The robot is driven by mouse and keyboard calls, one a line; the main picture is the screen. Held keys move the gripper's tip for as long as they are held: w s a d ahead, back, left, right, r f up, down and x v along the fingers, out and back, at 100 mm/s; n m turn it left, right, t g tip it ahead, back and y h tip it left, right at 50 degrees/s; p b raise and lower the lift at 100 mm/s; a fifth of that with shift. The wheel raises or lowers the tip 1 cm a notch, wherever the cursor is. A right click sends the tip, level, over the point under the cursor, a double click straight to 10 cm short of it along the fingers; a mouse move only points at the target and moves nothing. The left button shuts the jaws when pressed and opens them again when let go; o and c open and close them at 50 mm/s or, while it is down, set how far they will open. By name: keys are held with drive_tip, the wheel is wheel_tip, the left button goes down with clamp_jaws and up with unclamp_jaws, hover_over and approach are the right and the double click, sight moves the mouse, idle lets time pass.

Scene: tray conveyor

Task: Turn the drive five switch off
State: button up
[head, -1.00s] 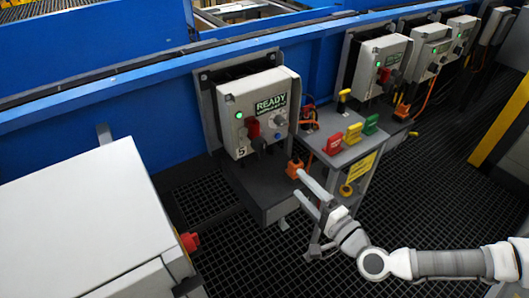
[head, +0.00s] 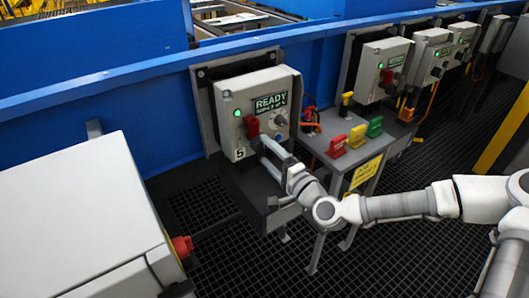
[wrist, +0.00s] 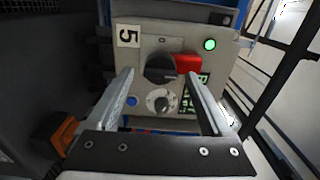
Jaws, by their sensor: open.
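The drive five box (head: 234,130) is a pale grey case marked 5 on the blue conveyor side. In the wrist view its dark rotary knob (wrist: 160,67) sits between my finger lines, with a red part (wrist: 188,64) beside it. The red part also shows in the head view (head: 252,127). A green lamp (wrist: 210,44) is lit and the display (head: 270,102) reads READY. My gripper (head: 263,151) is open and empty in front of the box's lower face. The fingers partly hide the knob in the head view; contact cannot be told.
A small stand (head: 327,162) with red, yellow and green tags stands right of the box. More drive boxes (head: 381,60) line the conveyor further right. A large pale cabinet (head: 75,215) fills the lower left. Dark grating floor lies open below.

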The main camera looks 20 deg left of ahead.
drive_tip(key=shift+x, duration=1)
clamp_jaws()
